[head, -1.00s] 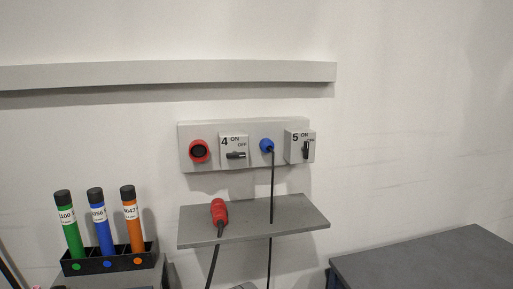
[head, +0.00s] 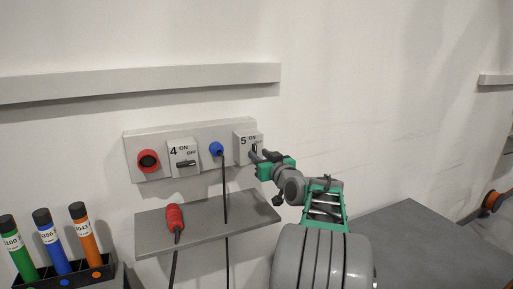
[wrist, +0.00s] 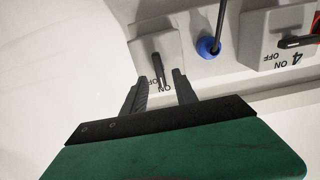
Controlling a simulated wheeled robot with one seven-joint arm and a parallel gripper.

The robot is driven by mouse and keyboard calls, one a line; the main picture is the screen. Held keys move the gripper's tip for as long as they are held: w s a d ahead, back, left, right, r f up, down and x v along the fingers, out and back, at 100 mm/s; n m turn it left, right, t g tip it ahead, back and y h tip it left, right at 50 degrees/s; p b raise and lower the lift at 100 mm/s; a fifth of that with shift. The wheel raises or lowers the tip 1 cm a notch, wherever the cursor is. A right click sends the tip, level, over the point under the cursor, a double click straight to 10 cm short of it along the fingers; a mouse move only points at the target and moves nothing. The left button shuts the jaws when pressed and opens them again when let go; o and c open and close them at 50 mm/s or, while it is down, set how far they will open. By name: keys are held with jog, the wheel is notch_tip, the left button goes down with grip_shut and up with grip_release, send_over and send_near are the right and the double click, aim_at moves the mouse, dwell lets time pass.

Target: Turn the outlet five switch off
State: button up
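The outlet five switch is a grey box marked 5, ON and OFF (head: 243,144) at the right end of the wall panel. Its dark lever (wrist: 158,68) stands upright, lined up with the ON side, in the wrist view. My gripper (wrist: 159,78) is open, with one finger on each side of the lever's near end. Gaps show between the lever and both fingers, so I see no grip. In the head view my gripper (head: 258,153) reaches the box from the right and partly hides the lever.
A grey shelf (head: 205,226) below holds a red connector (head: 175,217).

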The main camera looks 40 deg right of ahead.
aim_at(256, 151)
jog(key=shift+p+x, duration=0.35)
jog(key=shift+x, duration=1.2)
jog(key=shift+c, duration=0.4)
grip_shut()
